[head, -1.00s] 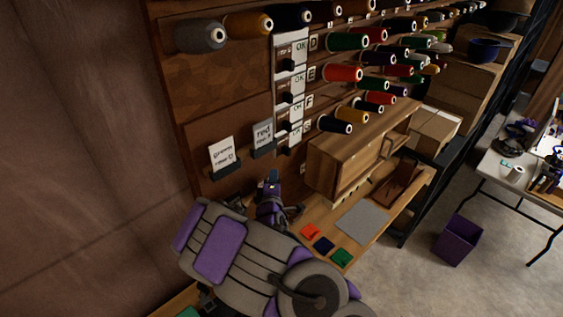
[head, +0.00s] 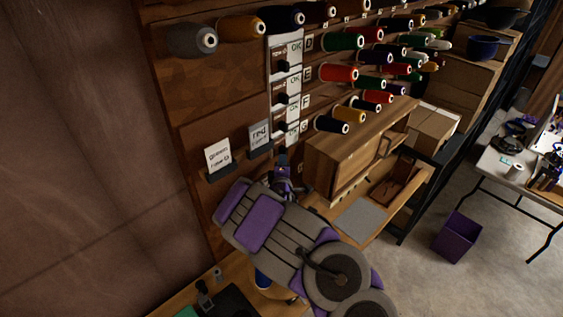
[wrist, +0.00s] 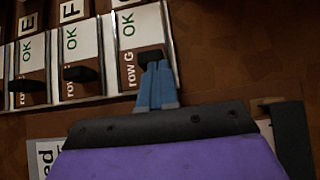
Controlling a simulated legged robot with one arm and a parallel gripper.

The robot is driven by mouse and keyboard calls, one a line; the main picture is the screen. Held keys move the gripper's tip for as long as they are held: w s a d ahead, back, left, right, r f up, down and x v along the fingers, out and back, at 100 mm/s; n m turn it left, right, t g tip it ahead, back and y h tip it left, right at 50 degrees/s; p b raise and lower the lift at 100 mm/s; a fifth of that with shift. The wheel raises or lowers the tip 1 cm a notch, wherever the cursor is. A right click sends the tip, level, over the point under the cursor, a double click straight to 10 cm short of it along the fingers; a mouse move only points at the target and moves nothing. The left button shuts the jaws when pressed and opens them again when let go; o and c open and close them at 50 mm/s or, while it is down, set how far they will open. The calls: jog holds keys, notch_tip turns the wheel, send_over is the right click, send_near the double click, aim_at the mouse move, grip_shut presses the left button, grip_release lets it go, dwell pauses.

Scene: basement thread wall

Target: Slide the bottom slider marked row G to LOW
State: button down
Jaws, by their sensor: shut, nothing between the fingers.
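The bottom slider, marked row G, has a black knob (wrist: 150,56) in the wrist view. My gripper (wrist: 155,72), with blue fingers, is shut and empty. Its tips are right at the row G knob, overlapping its lower edge in the picture; I cannot tell if they touch. In the head view my gripper (head: 283,160) is at the lower end of the white slider panel (head: 295,50). It partly hides the bottom slider there. No LOW marking is readable.
Row F (wrist: 82,74) and another slider knob (wrist: 27,86) lie left of row G in the wrist view. Thread spools (head: 332,124) stick out right of the panel.

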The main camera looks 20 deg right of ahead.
jog(key=shift+d+b, duration=0.1)
jog(key=shift+b, duration=0.2)
jog(key=w+d+b, duration=0.3)
jog(key=d+b, duration=0.2)
jog(key=d, duration=0.1)
jog(key=shift+r, duration=0.2)
jog(key=shift+s+d, duration=0.1)
